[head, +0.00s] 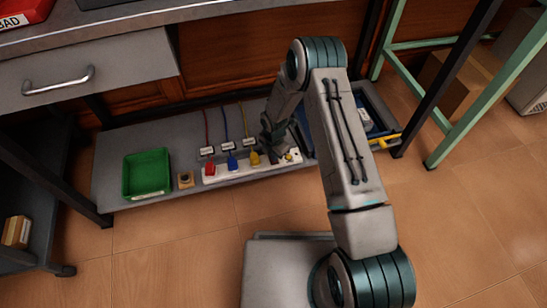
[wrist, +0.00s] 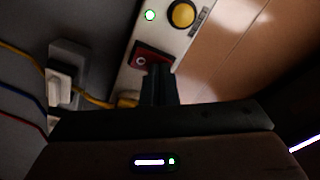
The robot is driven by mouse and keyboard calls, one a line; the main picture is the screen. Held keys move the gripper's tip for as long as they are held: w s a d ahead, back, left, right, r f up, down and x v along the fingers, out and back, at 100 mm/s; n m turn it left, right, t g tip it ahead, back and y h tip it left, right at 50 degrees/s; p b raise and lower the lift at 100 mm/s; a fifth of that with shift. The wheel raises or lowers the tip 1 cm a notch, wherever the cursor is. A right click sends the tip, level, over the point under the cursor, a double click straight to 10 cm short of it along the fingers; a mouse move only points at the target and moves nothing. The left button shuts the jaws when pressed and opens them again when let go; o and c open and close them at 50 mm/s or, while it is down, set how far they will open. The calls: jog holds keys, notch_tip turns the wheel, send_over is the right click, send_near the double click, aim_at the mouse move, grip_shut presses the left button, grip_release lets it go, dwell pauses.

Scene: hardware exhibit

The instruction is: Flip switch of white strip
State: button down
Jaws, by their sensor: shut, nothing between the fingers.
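The white strip (head: 222,172) lies on the low grey shelf, with red, blue and yellow plugs in it. In the wrist view the strip (wrist: 128,80) runs up past a red switch (wrist: 152,58) marked with a circle, a green light (wrist: 150,15) and a yellow round button (wrist: 183,14). My gripper (wrist: 160,72) is shut and empty, its fingertips at the lower edge of the red switch and covering part of it. I cannot tell whether they touch it. In the head view my arm hides the switch, and the gripper (head: 270,150) is over the strip's right part.
A green tray (head: 147,192) and a small brown block (head: 185,179) with a dark top sit left of the strip. Red, blue and yellow cables run behind it. A blue bin (head: 375,118) stands to the right. A drawer (head: 85,75) hangs above the shelf.

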jog(key=shift+r, duration=0.15)
notch_tip(320, 180, up, 7)
jog(key=p, duration=0.4)
jog(key=shift+p, duration=0.4)
dwell(0.4)
